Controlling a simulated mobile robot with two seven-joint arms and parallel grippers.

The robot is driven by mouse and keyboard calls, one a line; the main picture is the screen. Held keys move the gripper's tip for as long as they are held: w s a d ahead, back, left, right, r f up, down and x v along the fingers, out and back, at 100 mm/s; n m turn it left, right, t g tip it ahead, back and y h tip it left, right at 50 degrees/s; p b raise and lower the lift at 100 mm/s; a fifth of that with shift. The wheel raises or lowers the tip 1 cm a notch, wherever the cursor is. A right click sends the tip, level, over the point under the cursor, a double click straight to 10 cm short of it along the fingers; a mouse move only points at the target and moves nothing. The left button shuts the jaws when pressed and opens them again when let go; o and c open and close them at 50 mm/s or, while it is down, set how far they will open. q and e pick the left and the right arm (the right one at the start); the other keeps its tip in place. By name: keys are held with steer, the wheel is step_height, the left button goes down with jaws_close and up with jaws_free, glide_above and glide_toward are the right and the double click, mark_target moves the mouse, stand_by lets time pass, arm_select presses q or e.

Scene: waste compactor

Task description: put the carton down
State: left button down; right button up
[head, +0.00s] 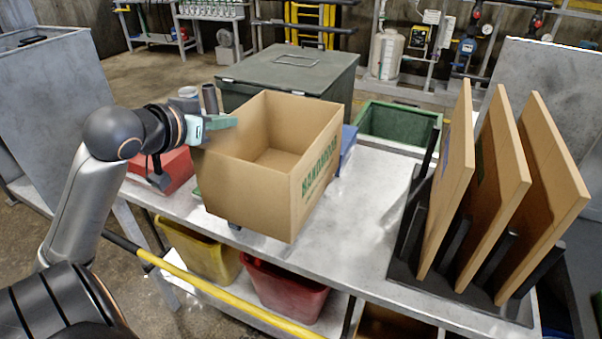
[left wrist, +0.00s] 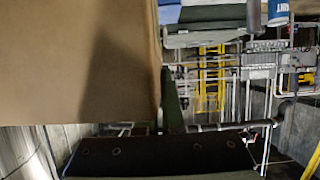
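The carton (head: 315,185) is an open, empty brown cardboard box with green print on its right side. In the head view it is over the middle of the grey table, its near lower corner close to the front edge. My left gripper (head: 222,122) is at the rim of its left wall, with a teal finger across the rim. It looks shut on that wall. In the left wrist view the carton (left wrist: 75,65) fills the upper left beside a green finger (left wrist: 173,100); the other finger is hidden. Whether the carton's bottom touches the table cannot be told. My right gripper is not in view.
A rack with upright brown boards (head: 510,185) stands right on the table (head: 350,225). A dark green lidded box (head: 290,68) and green bin (head: 400,128) are behind. A red box (head: 175,170) is left. Blue and green items are partly hidden around the carton. Bare table lies between carton and rack.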

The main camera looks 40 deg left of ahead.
mark_target(295, 153)
arm_select(q)
steer(key=w+d+f, duration=0.2)
steer(key=w, duration=0.1)
steer(key=w+d+f, duration=0.2)
steer(key=w+f, duration=0.1)
steer(key=w+d+f, duration=0.3)
steer(key=w, duration=0.1)
steer(key=shift+f+b, duration=0.15)
steer(key=shift+b, duration=0.2)
steer(key=shift+w+d+f, duration=0.35)
steer(key=shift+w+f, duration=0.05)
steer(key=shift+f, duration=0.25)
step_height(295, 153, down, 3)
steer(key=shift+f+b, duration=0.15)
steer(key=shift+b, duration=0.25)
steer(key=c, duration=1)
jaws_free()
steer(key=shift+c, duration=0.2)
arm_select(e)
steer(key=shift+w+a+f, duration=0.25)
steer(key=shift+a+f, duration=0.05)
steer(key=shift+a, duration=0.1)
